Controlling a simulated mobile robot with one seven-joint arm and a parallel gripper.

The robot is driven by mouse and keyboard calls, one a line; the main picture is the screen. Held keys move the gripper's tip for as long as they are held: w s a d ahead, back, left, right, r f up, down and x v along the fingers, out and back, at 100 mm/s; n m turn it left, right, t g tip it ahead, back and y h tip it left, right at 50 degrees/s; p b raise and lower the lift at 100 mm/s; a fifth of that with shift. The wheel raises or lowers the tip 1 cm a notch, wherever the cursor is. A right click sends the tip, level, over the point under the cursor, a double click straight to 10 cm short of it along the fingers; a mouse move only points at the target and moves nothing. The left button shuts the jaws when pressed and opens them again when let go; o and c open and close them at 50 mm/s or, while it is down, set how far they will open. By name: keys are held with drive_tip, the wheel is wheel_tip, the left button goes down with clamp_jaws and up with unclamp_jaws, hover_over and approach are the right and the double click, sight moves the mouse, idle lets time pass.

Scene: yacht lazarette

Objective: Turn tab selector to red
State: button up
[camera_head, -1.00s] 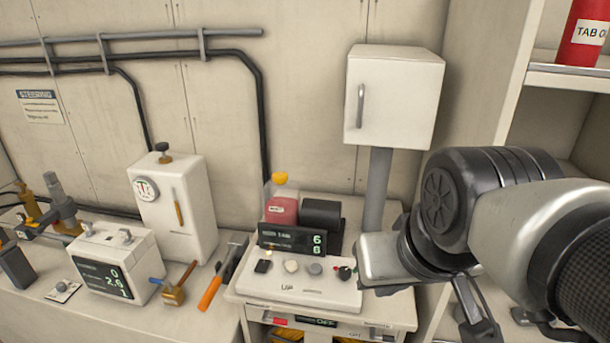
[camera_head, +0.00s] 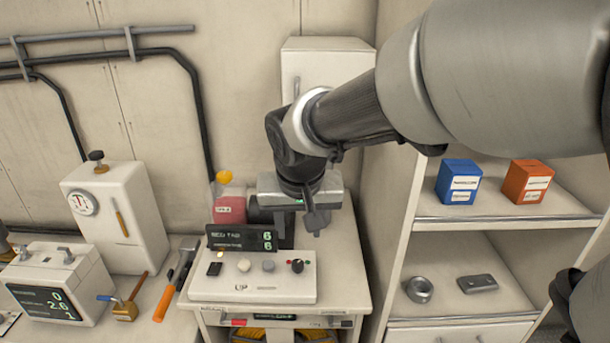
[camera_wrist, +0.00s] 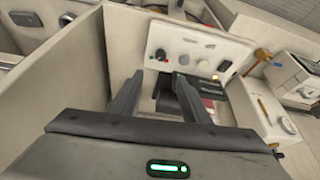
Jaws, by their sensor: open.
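The tab selector is a small dark knob (camera_head: 297,265) with a red mark near it, at the right end of a white control panel (camera_head: 262,290) on the bench. A display (camera_head: 241,238) stands behind the panel and reads 6 and 6. My gripper (camera_head: 312,228) is above and behind the panel's right side, apart from the knob. In the wrist view my gripper (camera_wrist: 155,85) has its two dark fingers spread, with nothing held between them.
A red-labelled bottle (camera_head: 229,207) with a yellow cap stands behind the display. An orange-handled tool (camera_head: 170,290) and a white device (camera_head: 62,285) are at left. A shelf at right holds a blue box (camera_head: 458,182) and an orange box (camera_head: 527,182). A white cabinet (camera_head: 325,65) hangs behind my arm.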

sight(298, 263)
drive_tip(key=b+x, duration=0.1)
drive_tip(key=x, duration=1.6)
drive_tip(key=shift+a+f, duration=0.1)
drive_tip(key=shift+s, duration=0.1)
drive_tip(key=shift+c, duration=0.5)
drive_tip(key=c, duration=0.9)
drive_tip(key=shift+c, duration=0.2)
